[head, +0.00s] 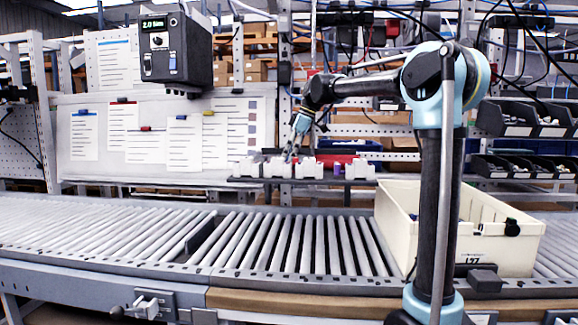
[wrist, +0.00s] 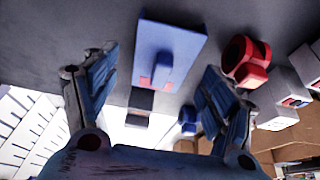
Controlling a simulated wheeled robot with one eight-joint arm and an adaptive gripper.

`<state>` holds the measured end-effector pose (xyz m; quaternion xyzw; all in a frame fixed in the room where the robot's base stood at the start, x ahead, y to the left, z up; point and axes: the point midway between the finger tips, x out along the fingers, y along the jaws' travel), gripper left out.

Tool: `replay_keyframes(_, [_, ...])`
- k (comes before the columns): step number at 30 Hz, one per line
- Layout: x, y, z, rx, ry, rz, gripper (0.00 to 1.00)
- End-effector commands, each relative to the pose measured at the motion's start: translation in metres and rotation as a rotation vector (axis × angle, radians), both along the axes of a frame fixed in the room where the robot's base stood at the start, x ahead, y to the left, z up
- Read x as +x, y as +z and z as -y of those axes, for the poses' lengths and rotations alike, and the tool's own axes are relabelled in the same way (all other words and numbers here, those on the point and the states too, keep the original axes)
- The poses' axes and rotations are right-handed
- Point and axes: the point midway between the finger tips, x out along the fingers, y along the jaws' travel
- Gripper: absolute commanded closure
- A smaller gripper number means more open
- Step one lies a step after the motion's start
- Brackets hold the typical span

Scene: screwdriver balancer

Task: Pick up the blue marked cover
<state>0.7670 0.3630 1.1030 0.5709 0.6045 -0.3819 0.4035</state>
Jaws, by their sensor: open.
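In the wrist view a blue cover (wrist: 186,42) with a flat, roughly rectangular face lies on a dark grey surface (wrist: 60,25). A raised blue block and small reddish marks show near its lower edge. My gripper (wrist: 160,64) is open. Its two fingers stand to the left and right of the cover in the picture, with nothing gripped between them. I cannot tell how far the fingertips are from it. In the head view my gripper (head: 292,152) points down over the shelf behind the conveyor. I cannot make out the blue cover there.
A red round part (wrist: 245,62) lies close to the right finger. White blocks (head: 280,168) stand along the shelf, with a small purple item (head: 337,168) among them. The roller conveyor (head: 120,230) is clear at left. A cream crate (head: 480,245) stands on it at right.

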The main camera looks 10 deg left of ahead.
Motion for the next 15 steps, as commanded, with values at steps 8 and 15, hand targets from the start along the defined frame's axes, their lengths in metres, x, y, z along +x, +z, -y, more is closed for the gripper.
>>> replay_keyframes(8, [0.0, -0.017, -0.007, 0.0, -0.001, 0.0, 0.23])
replay_keyframes(15, [0.0, -0.017, -0.007, 0.0, -0.001, 0.0, 0.39])
